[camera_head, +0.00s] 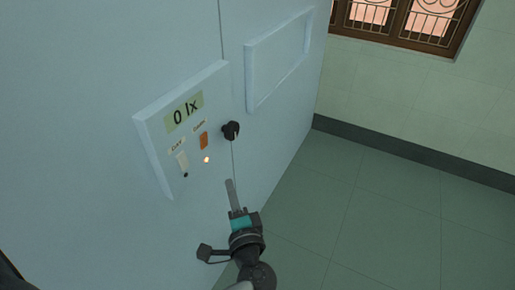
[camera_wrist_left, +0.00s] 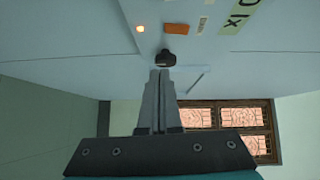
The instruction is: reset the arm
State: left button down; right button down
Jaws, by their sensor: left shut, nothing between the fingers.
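My left gripper (camera_head: 231,188) is in front of a pale blue cabinet (camera_head: 90,80), below its black knob (camera_head: 231,130). Its two fingers are together with nothing between them. In the left wrist view the shut fingers (camera_wrist_left: 159,75) point towards the knob (camera_wrist_left: 165,58); I cannot tell whether they touch it. My right gripper is not in view.
A recessed rectangular frame (camera_head: 280,60) is on the cabinet door to the right of the knob. Open tiled floor (camera_head: 400,220) lies to the right. A tiled wall (camera_head: 420,100) with a barred window (camera_head: 405,20) stands behind it.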

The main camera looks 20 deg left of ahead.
pick_arm(q)
jog(key=s+d+f+g+h, duration=0.15)
jog(key=s+f, duration=0.25)
jog(key=f, duration=0.6)
jog(key=s+f+g+h, duration=0.3)
jog(key=f, duration=0.6)
jog(key=s+d+f+g+h, duration=0.1)
jog(key=s+f+g+h, duration=0.25)
jog(key=f, duration=0.65)
jog(key=s+f+n+g+h, duration=0.1)
jog(key=s+f, duration=0.3)
jog(key=s, duration=0.4)
jog(key=s+d+f+n+g+h, duration=0.1)
jog(key=s+f+n+g, duration=0.1)
jog(key=s, duration=0.5)
jog(key=s+f+n+g+h, duration=0.1)
jog(key=s+f+n, duration=0.3)
jog(key=s+f, duration=0.2)
jog(key=s, duration=0.2)
jog(key=shift+s+d+f, duration=0.15)
jog(key=shift+s+f, duration=0.15)
jog(key=shift+f, duration=0.05)
